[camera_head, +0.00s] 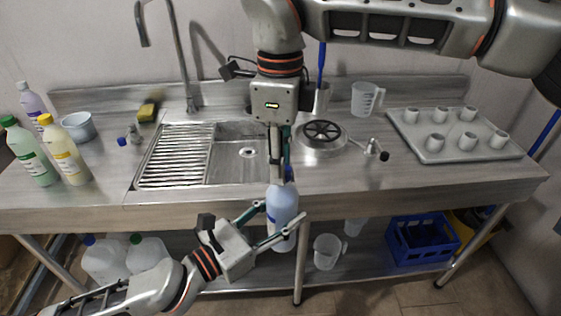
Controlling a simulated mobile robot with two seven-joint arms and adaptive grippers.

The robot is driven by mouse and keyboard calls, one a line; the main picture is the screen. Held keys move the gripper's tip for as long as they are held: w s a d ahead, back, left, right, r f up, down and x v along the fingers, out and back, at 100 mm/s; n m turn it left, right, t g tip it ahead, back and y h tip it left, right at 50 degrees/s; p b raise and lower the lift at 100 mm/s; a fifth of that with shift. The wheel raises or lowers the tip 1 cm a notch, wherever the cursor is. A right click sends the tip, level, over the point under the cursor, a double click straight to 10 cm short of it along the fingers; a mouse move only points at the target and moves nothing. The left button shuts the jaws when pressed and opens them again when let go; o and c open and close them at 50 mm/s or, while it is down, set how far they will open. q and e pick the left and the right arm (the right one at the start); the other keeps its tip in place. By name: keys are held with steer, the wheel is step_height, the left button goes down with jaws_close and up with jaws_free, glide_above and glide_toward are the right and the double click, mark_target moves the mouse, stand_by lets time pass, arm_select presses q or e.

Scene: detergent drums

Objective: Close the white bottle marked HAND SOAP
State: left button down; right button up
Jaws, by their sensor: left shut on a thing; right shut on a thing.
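A pale bluish-white bottle (283,202) hangs upright in front of the counter's front edge, near the middle of the head view. No marking on it is readable. My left gripper (283,214) comes in from the lower left and is shut around the bottle's body. My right gripper (281,171) points straight down from above, with its fingers at the bottle's top. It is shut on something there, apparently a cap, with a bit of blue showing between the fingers. The fingers hide most of the cap and neck, so I cannot tell whether the cap is seated.
A sink (243,151) and a round drain fitting (321,133) lie behind the bottle. Several bottles, including a yellow one (63,153), stand at the left. A tray (430,152) of white cups is at the right. A blue crate (422,243) sits on the lower shelf.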

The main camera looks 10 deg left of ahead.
steer(key=m, duration=0.5)
steer(key=shift+w+m, duration=0.1)
steer(key=shift+m, duration=0.2)
steer(key=m, duration=0.5)
steer(key=shift+w, duration=0.1)
steer(key=m, duration=0.5)
steer(key=shift+d, duration=0.15)
steer(key=m, duration=0.5)
steer(key=shift+m, duration=0.3)
steer(key=m, duration=0.5)
steer(key=shift+d, duration=0.15)
steer(key=m, duration=0.3)
steer(key=shift+m, duration=0.3)
steer(key=m, duration=0.3)
steer(key=shift+m, duration=0.3)
steer(key=m, duration=0.4)
steer(key=shift+s+f+m, duration=0.1)
steer(key=shift+s+m, duration=0.1)
steer(key=shift+m, duration=0.1)
steer(key=o, duration=0.7)
